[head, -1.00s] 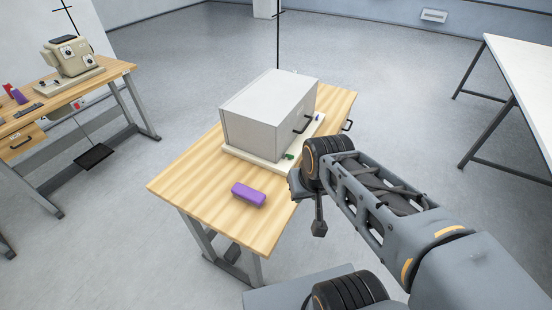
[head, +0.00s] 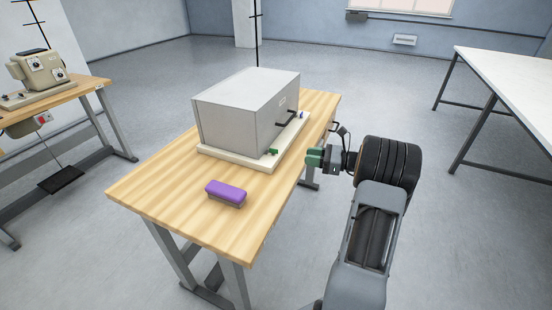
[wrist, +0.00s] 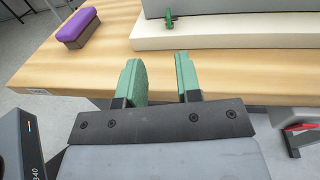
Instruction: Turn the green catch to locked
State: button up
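The green catch (head: 273,152) sits on the cream base at the front corner of the grey box (head: 250,108). It also shows in the wrist view (wrist: 169,19) as a small upright green piece, ahead of my fingers and apart from them. My gripper (head: 314,158) is off the right edge of the table, level with the catch side. In the wrist view its two green fingers (wrist: 163,80) stand apart with nothing between them. The catch's exact setting is too small to read.
A purple-topped block (head: 226,192) lies on the wooden table (head: 180,187) in front of the box. A white table (head: 500,75) stands at right.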

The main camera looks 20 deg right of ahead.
aim_at(276, 150)
jog(key=shift+m+t, duration=0.3)
jog(key=shift+t, duration=0.1)
jog(key=x, duration=0.4)
jog(key=b+x, duration=0.1)
jog(key=x, duration=0.8)
jog(key=shift+w+d+f+b, duration=0.25)
jog(key=shift+w+d+b, duration=0.05)
jog(key=shift+b, duration=0.05)
jog(key=shift+c, duration=0.5)
grip_shut()
